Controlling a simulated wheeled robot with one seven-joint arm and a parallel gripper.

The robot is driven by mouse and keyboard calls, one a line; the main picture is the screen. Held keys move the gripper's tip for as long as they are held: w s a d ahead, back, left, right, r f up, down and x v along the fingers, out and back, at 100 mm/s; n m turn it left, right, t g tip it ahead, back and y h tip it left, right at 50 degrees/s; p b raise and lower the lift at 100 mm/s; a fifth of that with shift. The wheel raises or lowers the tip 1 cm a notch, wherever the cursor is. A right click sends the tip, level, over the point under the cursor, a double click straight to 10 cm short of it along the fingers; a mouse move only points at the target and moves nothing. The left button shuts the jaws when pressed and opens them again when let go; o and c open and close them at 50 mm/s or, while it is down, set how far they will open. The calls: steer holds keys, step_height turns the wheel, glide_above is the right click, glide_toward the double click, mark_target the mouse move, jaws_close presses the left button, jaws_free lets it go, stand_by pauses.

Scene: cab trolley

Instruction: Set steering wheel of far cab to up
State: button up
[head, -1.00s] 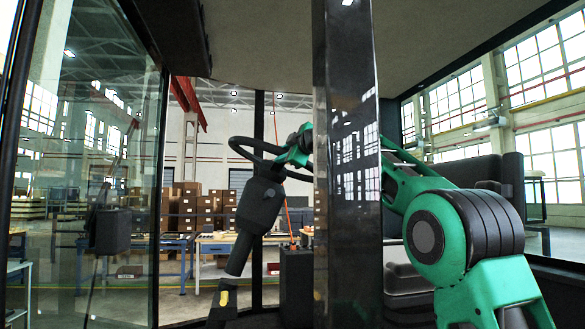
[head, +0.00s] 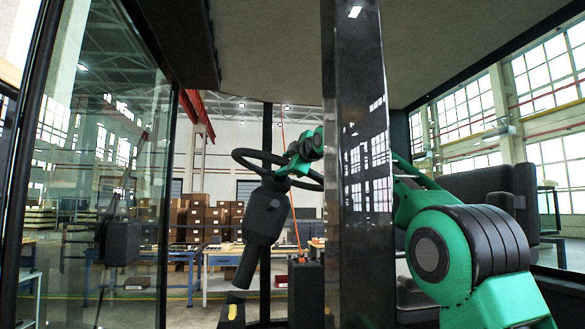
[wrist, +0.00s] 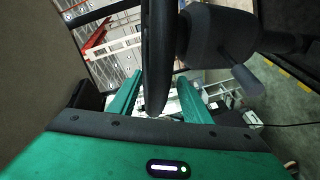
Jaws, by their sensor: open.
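The black steering wheel (head: 258,153) stands tilted on its thick dark column (head: 266,212) inside the cab, left of the shiny pillar in the head view. A yellow mark shows low at the column's base. My gripper (head: 290,160) reaches from behind the pillar to the wheel's upper side. In the wrist view my gripper (wrist: 157,98) is open, with a green finger on each side of the dark wheel rim (wrist: 157,50). Whether the fingers touch the rim cannot be told. The column (wrist: 222,38) shows right of the rim. The pillar hides part of my arm.
The glass door (head: 95,180) is at the left and a black seat (head: 490,190) at the right. Workbenches and cardboard boxes (head: 205,215) stand outside, behind the cab.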

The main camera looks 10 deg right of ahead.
steer(key=v, duration=1)
steer(key=shift+s, duration=0.2)
steer(key=shift+c, duration=0.6)
